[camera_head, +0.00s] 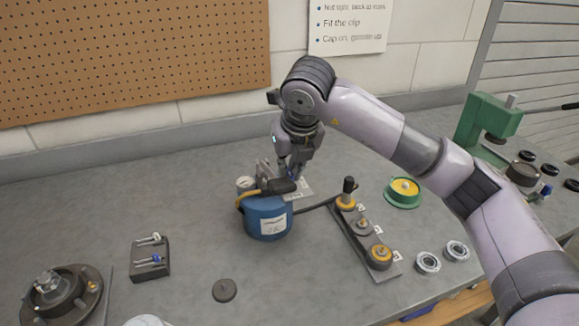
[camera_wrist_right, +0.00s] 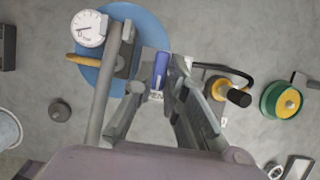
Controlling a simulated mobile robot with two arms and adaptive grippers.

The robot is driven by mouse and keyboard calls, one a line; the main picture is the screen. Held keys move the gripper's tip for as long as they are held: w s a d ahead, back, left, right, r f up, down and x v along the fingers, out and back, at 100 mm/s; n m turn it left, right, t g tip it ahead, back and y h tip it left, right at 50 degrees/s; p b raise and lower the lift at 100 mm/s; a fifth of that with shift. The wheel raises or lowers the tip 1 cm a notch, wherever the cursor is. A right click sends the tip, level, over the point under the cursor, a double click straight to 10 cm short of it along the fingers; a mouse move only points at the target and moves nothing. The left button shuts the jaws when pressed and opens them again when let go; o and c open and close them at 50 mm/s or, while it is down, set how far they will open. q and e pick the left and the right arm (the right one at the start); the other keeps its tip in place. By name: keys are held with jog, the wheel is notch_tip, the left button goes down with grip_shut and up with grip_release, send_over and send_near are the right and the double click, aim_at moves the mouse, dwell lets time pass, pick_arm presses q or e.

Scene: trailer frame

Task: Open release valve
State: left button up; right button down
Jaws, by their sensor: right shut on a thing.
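A blue tank (camera_head: 266,221) stands on the grey bench, with a white dial gauge (camera_head: 245,184) and dark fittings on top; the gauge also shows in the wrist view (camera_wrist_right: 89,28). My right gripper (camera_head: 290,176) points down over the tank's top. In the wrist view its fingers (camera_wrist_right: 160,84) are closed around a small blue piece (camera_wrist_right: 161,70), which looks like the release valve's lever. The fingers hide part of it, and I cannot tell how far it is turned. My left gripper is not in view.
A plate with yellow-based fittings (camera_head: 379,255) lies right of the tank, joined by a dark hose. A green-rimmed disc (camera_head: 404,191), metal rings (camera_head: 428,262) and a green press (camera_head: 487,125) are farther right. A small rack (camera_head: 150,258) and dark cap (camera_head: 224,290) lie left.

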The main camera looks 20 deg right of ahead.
jog(key=c, duration=1.6)
grip_release()
jog(key=v, duration=1.2)
